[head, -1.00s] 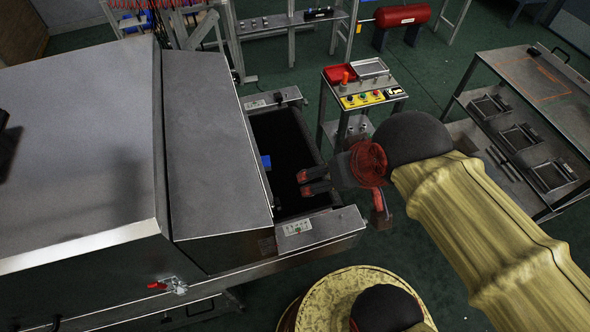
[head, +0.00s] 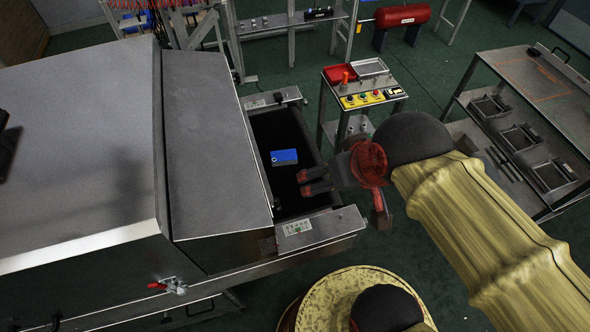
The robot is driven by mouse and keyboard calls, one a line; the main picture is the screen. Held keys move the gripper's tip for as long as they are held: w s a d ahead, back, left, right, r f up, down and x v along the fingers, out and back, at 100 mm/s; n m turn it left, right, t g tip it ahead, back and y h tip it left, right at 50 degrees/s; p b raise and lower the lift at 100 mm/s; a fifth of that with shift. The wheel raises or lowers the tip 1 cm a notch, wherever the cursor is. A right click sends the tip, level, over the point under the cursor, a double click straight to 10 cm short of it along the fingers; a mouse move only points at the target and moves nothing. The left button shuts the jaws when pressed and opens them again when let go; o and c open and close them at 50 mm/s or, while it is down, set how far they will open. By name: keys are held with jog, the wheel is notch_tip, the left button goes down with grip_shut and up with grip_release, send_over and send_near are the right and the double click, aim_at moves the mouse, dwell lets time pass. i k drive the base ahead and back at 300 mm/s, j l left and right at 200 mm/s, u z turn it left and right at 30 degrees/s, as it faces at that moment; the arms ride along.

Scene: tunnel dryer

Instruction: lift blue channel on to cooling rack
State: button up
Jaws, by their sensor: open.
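The blue channel (head: 284,157) is a small blue block with a paler front side. It lies on the black conveyor belt (head: 272,130) at the dryer's mouth, wholly out from under the hood. My gripper (head: 302,183) is open and empty over the belt, its two dark red-tipped fingers pointing left. The fingertips are just below and right of the channel in the picture, and I see no contact. Their height over the belt is hard to tell. Which piece of furniture is the cooling rack is not certain; a steel table with shelves (head: 537,76) stands at the right.
The dryer's steel hood (head: 208,140) closes in the belt's left side. Metal rails (head: 310,228) flank the belt. A control stand (head: 372,95) with buttons and trays stands behind my gripper. Dark frames (head: 520,137) lie on the right table's lower shelf. Green floor lies between.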

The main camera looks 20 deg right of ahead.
aim_at(286, 157)
jog(key=z, duration=0.6)
jog(key=k+j+z, duration=0.1)
jog(key=j+z, duration=0.25)
jog(key=k+j+z, duration=0.15)
jog(key=z, duration=0.2)
jog(key=k+j+z, duration=0.2)
jog(key=z, duration=0.15)
